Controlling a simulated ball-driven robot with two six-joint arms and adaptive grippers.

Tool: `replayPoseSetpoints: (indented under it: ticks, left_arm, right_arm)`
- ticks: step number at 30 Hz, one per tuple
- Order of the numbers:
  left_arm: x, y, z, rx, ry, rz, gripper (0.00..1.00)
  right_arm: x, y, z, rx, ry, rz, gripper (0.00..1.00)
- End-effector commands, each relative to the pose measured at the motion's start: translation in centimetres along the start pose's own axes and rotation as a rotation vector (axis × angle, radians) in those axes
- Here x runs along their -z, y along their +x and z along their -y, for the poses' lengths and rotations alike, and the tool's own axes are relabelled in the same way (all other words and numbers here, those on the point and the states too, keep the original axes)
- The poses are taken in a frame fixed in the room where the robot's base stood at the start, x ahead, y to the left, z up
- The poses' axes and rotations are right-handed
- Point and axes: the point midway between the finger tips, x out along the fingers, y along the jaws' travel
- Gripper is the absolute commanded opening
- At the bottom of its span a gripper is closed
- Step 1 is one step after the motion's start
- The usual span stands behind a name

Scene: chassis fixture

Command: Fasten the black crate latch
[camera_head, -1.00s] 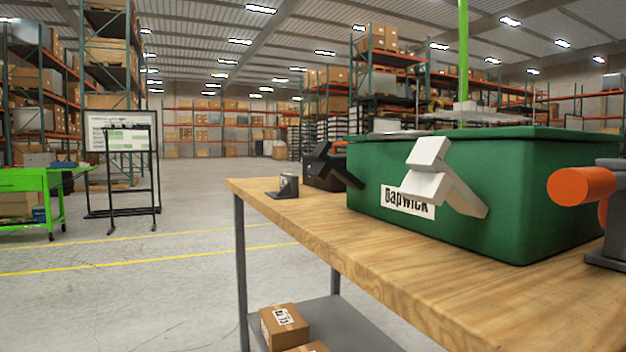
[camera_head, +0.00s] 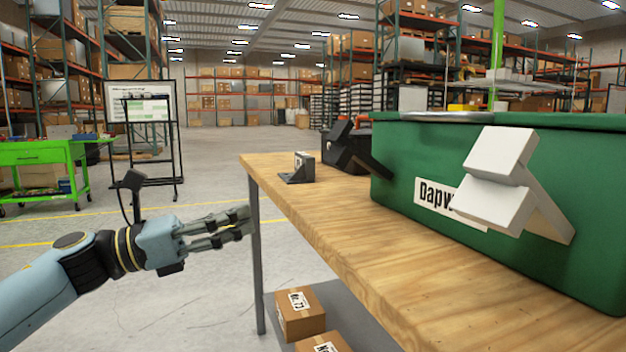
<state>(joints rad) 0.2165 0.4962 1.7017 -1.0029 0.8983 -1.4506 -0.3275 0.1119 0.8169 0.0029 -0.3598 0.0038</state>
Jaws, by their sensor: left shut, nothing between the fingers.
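The black crate (camera_head: 358,131) stands on the wooden workbench, partly hidden behind a green crate. Its black latch (camera_head: 343,151) is on the side facing the bench's left edge. The latch sticks out from the crate at an angle, and its dark parts are hard to tell apart. My left gripper (camera_head: 243,219) comes in from the left, shut and empty. It is beside the bench's left edge, lower in the picture than the latch and apart from it. My right gripper is out of view.
The green crate (camera_head: 410,165) with a projecting white latch (camera_head: 500,180) fills the right side of the bench. A small dark bracket (camera_head: 298,168) stands near the far left corner of the wooden workbench (camera_head: 375,235). Cardboard boxes (camera_head: 300,312) lie on its lower shelf.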

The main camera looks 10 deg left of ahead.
Motion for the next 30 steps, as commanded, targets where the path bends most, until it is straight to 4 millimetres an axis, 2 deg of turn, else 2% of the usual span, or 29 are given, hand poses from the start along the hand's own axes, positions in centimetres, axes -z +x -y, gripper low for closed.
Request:
replayPoseSetpoints:
  ticks: [4, 7, 19, 24, 30]
  left_arm:
    - [-0.1, 0.8, 0.0, 0.0, -0.001, 0.004, 0.0]
    - [-0.2, 2.3, 0.0, 0.0, -0.001, 0.007, 0.0]
    - [-0.3, 10.6, 0.0, 0.001, -0.002, 0.006, 0.0]
    - [-2.2, 12.1, 0.0, 0.0, 0.0, 0.003, 0.0]
    - [-2.8, 12.8, 0.0, 0.0, -0.001, 0.001, 0.0]
  right_arm:
    - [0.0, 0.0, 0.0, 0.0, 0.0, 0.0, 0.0]
    - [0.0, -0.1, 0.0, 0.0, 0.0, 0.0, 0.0]
    - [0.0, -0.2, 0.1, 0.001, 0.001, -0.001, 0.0]
    - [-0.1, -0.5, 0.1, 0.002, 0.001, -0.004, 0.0]
    - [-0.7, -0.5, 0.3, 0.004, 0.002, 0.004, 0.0]
